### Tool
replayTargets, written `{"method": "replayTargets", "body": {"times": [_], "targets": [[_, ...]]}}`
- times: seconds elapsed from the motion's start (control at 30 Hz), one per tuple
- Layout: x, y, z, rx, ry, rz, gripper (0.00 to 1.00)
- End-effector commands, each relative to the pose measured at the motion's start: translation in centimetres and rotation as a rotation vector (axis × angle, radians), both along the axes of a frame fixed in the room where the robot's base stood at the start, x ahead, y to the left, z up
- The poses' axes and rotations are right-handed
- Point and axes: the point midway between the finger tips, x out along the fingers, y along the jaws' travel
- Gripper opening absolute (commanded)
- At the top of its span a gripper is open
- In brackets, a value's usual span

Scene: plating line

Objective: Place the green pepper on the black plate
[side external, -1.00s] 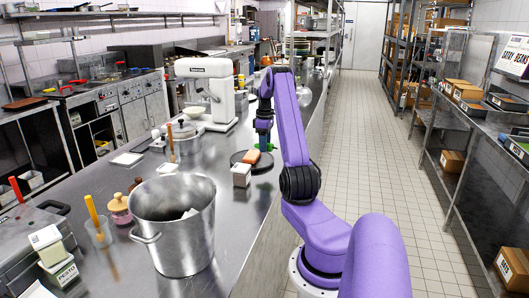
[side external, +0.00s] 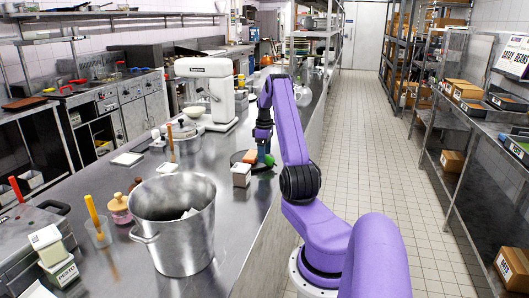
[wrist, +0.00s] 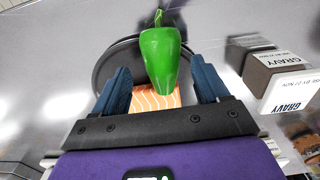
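The green pepper (side external: 267,161) is just below my gripper (side external: 263,147) in the side view, tilted, over the right part of the black plate (side external: 236,157). In the wrist view the pepper (wrist: 162,55) lies between my gripper's fingers (wrist: 158,68), with a gap on each side. The fingers are spread and look clear of it. Its stem end reaches past the rim of the plate (wrist: 103,60). A salmon piece (wrist: 150,99) lies on the plate, partly behind the pepper. I cannot tell whether the pepper rests on the plate or is still falling.
A white-and-brown gravy box (side external: 241,175) stands close in front of the plate; the wrist view shows gravy boxes (wrist: 285,85) to the right. A large steel pot (side external: 173,225) stands nearer. A white mixer (side external: 207,95) stands behind. The counter left of the plate is fairly clear.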

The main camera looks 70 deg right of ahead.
Motion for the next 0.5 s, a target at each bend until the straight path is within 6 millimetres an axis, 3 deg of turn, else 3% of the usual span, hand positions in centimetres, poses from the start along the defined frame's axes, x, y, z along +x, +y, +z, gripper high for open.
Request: {"method": "replayTargets", "body": {"times": [0.3, 0.5], "targets": [[0.0, 0.0, 0.3, -0.001, -0.001, 0.000, 0.73], [0.1, -0.1, 2.7, -0.005, -0.002, 0.000, 0.73]]}}
